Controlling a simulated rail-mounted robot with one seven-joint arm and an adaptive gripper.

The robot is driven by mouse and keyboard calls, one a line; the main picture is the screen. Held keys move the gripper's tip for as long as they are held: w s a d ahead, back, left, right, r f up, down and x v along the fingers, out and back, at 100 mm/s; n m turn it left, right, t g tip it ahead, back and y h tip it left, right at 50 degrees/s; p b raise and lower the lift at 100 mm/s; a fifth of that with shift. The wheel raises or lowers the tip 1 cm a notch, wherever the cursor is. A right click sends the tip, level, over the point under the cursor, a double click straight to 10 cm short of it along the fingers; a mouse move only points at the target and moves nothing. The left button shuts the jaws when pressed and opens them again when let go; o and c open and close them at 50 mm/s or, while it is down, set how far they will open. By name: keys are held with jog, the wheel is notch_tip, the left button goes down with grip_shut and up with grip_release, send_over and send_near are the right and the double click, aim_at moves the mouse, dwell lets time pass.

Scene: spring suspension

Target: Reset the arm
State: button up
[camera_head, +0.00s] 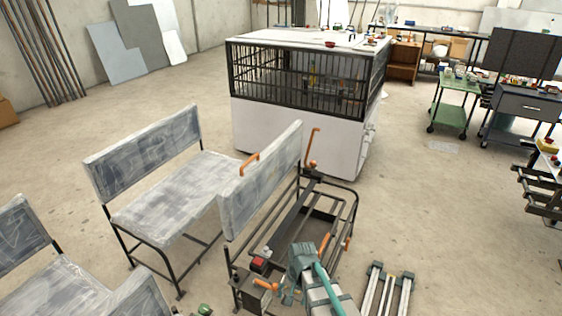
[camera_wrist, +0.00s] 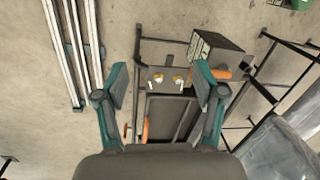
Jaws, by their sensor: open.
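My gripper (camera_wrist: 163,92) is open and empty in the wrist view. Its two teal-tipped fingers are spread wide above a dark metal frame (camera_wrist: 140,48) with a plate carrying two brass-coloured fittings. In the head view my teal and grey arm reaches in at the bottom middle, over the lower end of the black seat frame (camera_head: 352,205). The fingertips are hard to make out there. A grey padded backrest (camera_head: 262,180) stands upright on this frame. Orange handles (camera_head: 312,148) and a small red part (camera_head: 258,264) are on it.
A bench seat (camera_head: 180,195) with grey padding stands to the left, with more padded seats at the lower left. A white caged cabinet (camera_head: 290,130) stands behind. Metal rails (camera_head: 388,290) lie on the floor at the lower right. A green cart (camera_head: 452,105) stands at the right. Open floor lies between.

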jog(key=s+d+n+h, duration=0.1)
jog(key=s+d+n, duration=0.3)
jog(key=d, duration=1)
jog(key=s+f+g+b, duration=0.6)
jog(key=s+f+b, duration=0.2)
jog(key=s+f, duration=1.8)
jog(key=s+a, duration=0.1)
jog(key=s, duration=0.3)
jog(key=shift+f+m+g, duration=0.25)
jog(key=shift+m+g, duration=0.05)
jog(key=shift+m, duration=0.1)
